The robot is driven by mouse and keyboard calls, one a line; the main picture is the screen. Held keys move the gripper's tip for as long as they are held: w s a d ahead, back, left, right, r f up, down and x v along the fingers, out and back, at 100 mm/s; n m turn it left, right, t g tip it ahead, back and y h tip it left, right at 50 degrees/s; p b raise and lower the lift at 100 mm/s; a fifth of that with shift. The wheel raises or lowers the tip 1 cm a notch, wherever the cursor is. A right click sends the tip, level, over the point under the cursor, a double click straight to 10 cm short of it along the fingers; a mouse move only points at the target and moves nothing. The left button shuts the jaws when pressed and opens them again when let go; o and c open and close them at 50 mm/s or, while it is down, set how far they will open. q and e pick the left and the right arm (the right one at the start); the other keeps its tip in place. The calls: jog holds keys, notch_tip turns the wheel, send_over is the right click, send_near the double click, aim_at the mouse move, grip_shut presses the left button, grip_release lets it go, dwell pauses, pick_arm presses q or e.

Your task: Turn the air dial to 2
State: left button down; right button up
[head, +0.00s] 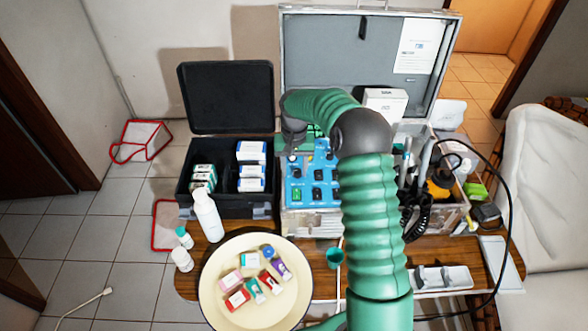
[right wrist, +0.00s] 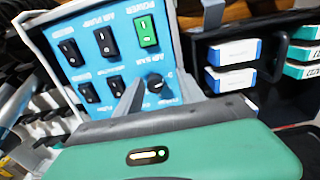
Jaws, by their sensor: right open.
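The blue control panel (head: 312,182) sits in the open metal case, with dark switches and a green power switch (head: 296,194). In the right wrist view the panel (right wrist: 85,25) appears upside down. The air dial (right wrist: 157,85) is a small round black knob there, near the panel's edge. My right gripper (head: 293,152) is over the panel's far left part, pointing down. In the right wrist view the open gripper (right wrist: 163,90) has a grey finger beside the dial; contact cannot be told. The dial's exact setting is too small to read. My left gripper is not in view.
A black case (head: 225,206) with boxes stands left of the panel. A white bottle (head: 208,215) and a cream basin (head: 222,308) holding small packages are in front. Handpieces and a coiled black hose (head: 415,215) are right of my arm. The raised lid (head: 330,50) stands behind.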

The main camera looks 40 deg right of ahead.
jog(key=shift+d+f, duration=0.6)
jog(key=shift+d, duration=0.45)
jog(key=shift+c, duration=2.5)
jog(key=shift+w+a+r, duration=0.1)
jog(key=shift+w+a, duration=0.05)
jog(key=shift+a, duration=0.4)
grip_shut()
jog(key=shift+d, duration=0.2)
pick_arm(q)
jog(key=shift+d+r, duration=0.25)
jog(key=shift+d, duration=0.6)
